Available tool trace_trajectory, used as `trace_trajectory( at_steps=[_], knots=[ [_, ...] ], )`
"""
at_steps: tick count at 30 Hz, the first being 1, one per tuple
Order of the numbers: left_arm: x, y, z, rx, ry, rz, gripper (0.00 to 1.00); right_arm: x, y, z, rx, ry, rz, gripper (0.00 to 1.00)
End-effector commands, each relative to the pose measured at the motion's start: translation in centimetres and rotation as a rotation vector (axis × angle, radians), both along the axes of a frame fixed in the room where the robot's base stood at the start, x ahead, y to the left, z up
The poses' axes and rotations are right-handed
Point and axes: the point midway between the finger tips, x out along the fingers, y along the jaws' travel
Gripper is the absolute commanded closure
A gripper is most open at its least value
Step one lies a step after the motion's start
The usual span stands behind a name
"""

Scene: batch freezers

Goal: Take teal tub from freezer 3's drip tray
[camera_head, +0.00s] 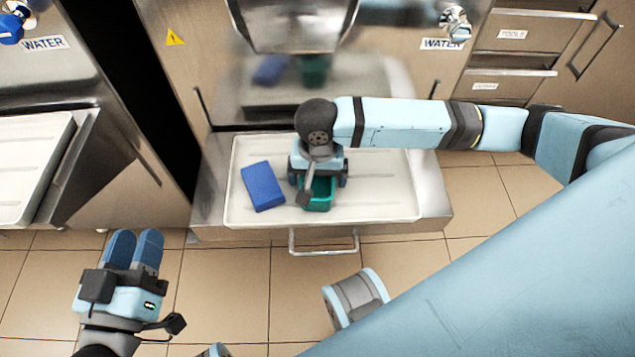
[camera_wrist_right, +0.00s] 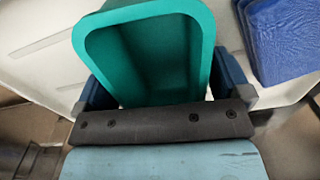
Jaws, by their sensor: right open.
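The teal tub (camera_head: 319,199) sits on the white drip tray (camera_head: 395,203) under the freezer's steel front. My right gripper (camera_head: 318,182) is over the tub from above and partly hides it. In the right wrist view the teal tub (camera_wrist_right: 150,55) is open-topped, and its near end lies between the two open blue fingers (camera_wrist_right: 162,92). I cannot tell whether the fingers touch its sides. My left gripper (camera_head: 134,249) is over the floor at lower left, away from the tray, with its two blue fingers side by side and nothing visible held.
A blue block (camera_head: 262,187) lies on the tray just left of the tub; it also shows in the right wrist view (camera_wrist_right: 290,40). A steel handle (camera_head: 323,243) juts from the tray holder's front. Another white tray (camera_head: 25,165) is at the left. Tiled floor in front is clear.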

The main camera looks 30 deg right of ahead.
Motion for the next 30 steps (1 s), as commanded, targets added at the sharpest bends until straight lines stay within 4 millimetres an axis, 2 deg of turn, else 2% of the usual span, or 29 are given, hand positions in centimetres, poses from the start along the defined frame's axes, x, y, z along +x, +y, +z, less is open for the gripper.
trace_trajectory(
  at_steps=[7, 13, 23, 29, 30],
  knots=[
    [0.0, 0.0, -0.1, 0.003, 0.006, -0.002, 0.63, 0.0, 0.0, -0.1, 0.0, -0.001, -0.001, 0.04],
    [0.0, 0.0, -0.1, 0.003, 0.006, -0.002, 0.63, 0.0, 0.0, -0.1, 0.0, -0.001, -0.001, 0.5],
    [0.0, 0.0, 0.1, 0.002, 0.003, -0.002, 0.63, 0.0, 0.0, 0.1, 0.001, -0.001, -0.001, 0.5],
    [-0.1, 0.1, 2.0, -0.026, -0.039, 0.015, 0.63, -0.3, 0.2, 1.2, 0.001, -0.001, -0.001, 0.5],
    [-0.1, 0.2, 2.5, -0.034, -0.054, 0.021, 0.63, -0.3, 0.2, 1.9, 0.002, -0.003, -0.001, 0.5]
  ],
)
